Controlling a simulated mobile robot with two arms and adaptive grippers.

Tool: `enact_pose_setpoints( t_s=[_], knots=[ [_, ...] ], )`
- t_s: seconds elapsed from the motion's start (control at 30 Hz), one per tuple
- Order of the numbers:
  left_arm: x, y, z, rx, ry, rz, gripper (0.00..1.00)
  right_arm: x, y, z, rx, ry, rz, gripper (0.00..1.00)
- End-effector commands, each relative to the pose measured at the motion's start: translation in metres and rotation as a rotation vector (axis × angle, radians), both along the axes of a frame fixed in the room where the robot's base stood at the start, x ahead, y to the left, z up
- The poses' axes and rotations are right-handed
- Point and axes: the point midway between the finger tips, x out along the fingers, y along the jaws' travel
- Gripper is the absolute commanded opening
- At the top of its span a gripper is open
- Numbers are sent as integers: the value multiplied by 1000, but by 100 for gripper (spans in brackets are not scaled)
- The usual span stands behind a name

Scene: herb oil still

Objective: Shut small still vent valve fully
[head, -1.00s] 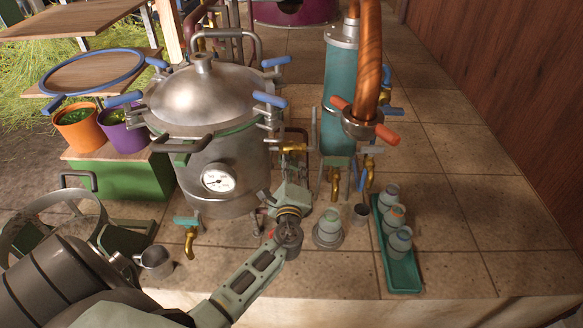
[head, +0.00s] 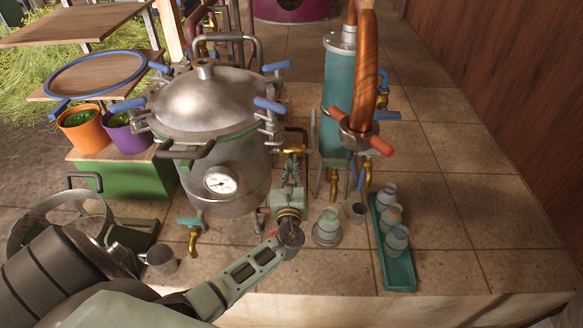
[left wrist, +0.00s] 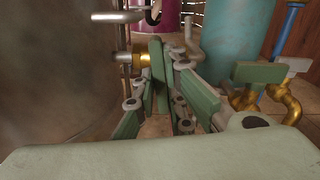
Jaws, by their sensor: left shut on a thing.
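The small still is the domed metal vessel (head: 222,165) with a round gauge, left of centre in the head view. Its brass vent valve (head: 294,150) sticks out from the right side; the brass body also shows in the left wrist view (left wrist: 141,58). My left gripper (head: 292,168) is at this valve. In the left wrist view its green-padded fingers (left wrist: 163,80) are closed together just right of the brass body, shut on the valve's handle. My right gripper is not in view.
A teal column (head: 338,95) with a copper pipe (head: 366,80) and brass taps stands close right. Another cup (head: 161,261) stands left of my forearm.

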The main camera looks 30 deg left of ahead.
Motion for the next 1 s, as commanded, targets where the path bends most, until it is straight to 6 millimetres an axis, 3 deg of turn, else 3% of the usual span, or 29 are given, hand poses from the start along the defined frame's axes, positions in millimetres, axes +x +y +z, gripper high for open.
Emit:
enact_pose_setpoints(
  t_s=[0.4, 0.93, 0.97, 1.0],
  knots=[
    [-1, -1, -2, 145, 93, 0, 0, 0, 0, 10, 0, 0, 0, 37],
    [-1, 0, -3, 165, 106, 0, 0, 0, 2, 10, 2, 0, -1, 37],
    [-1, 0, -3, 165, 106, 0, 14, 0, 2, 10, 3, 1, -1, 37],
    [-1, 0, -3, 165, 106, 0, 17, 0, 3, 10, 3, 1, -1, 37]
  ],
)
